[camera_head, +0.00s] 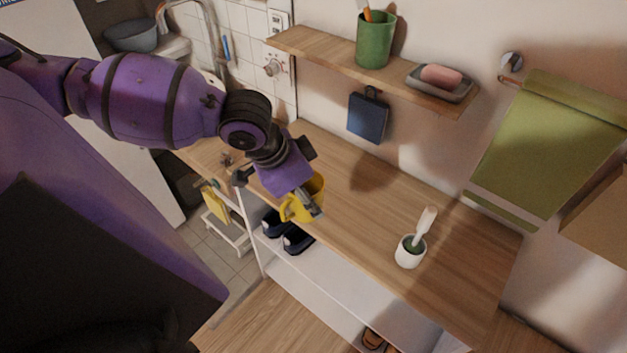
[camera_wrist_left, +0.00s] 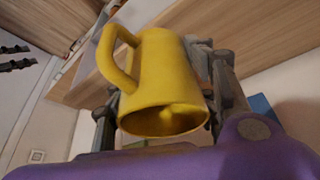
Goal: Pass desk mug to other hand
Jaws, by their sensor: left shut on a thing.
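The yellow mug (camera_head: 317,184) is held in my left gripper (camera_head: 306,202), at the left front part of the wooden counter. In the left wrist view the mug (camera_wrist_left: 160,80) sits between the two dark fingers of the left gripper (camera_wrist_left: 165,95). Its handle is on the left of that picture and its open rim faces the camera. In the head view the gripper covers part of the mug, and I cannot tell whether the mug touches the counter. My right gripper is not in view.
A white pot with a brush (camera_head: 409,252) stands on the counter (camera_head: 370,215) to the right of the mug. A shelf (camera_head: 325,50) above carries a green cup (camera_head: 375,40) and a soap dish (camera_head: 440,88). The counter between mug and pot is clear.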

